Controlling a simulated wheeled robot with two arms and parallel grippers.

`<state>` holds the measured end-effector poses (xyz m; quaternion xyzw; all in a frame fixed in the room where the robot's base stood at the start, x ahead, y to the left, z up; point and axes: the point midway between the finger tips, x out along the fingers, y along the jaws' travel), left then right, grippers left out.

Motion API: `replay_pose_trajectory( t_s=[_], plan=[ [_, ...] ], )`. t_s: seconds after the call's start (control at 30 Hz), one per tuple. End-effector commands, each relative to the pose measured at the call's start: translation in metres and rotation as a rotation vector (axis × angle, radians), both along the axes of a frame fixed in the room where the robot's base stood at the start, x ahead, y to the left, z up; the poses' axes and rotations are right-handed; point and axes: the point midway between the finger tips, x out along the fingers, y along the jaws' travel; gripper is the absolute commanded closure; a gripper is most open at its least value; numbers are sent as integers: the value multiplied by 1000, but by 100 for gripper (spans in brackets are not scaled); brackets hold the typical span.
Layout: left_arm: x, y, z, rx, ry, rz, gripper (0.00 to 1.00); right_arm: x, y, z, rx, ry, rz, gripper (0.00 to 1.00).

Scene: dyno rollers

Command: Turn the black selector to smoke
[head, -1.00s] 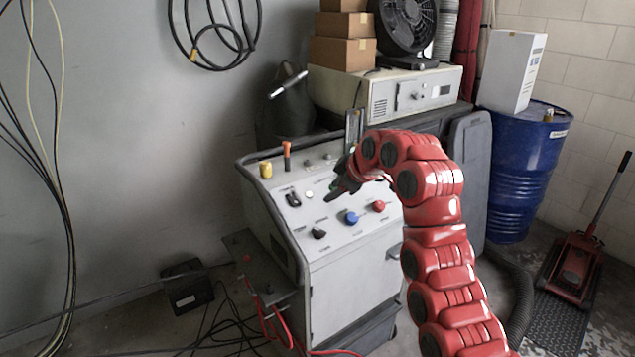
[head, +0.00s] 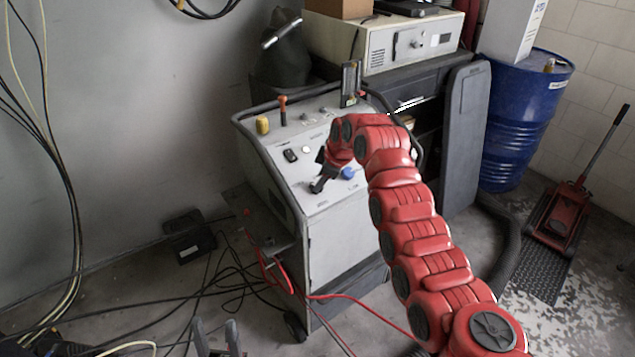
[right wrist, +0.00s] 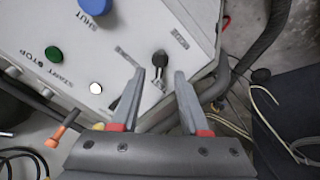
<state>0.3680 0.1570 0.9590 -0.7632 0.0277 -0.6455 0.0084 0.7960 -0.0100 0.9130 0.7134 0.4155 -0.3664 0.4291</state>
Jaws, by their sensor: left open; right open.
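The black selector (right wrist: 160,60) is a small knob on the white sloped panel (right wrist: 120,35). In the right wrist view it sits just beyond and between the fingertips of my right gripper (right wrist: 159,76). The fingers are open and apart; contact cannot be told. Two small printed labels flank the knob, too small to read. In the head view my right gripper (head: 318,180) is over the front left of the panel and hides the selector. My left gripper (head: 216,338) is open and empty at the bottom edge, low above the floor, far from the machine.
A blue button (right wrist: 95,5) and a green button (right wrist: 54,55) are on the panel. In the head view, a black rocker switch (head: 290,155), a yellow cap (head: 262,125) and an orange-topped lever (head: 283,110) stand nearby. Cables (head: 235,275) lie on the floor.

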Motion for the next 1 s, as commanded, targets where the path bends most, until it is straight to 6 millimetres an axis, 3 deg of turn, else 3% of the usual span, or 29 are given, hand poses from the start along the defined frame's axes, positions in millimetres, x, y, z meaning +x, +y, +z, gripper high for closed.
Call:
replay_pose_trajectory(
  t_s=[0.37,0.77,1.0],
  plan=[
    [0,0,6,0,0,0,50,13,9,-31,-2,5,0,55],
    [0,0,6,0,0,0,50,15,11,-34,0,-1,-1,55],
    [0,0,6,0,0,0,50,15,10,-34,1,0,-2,95]
  ],
)
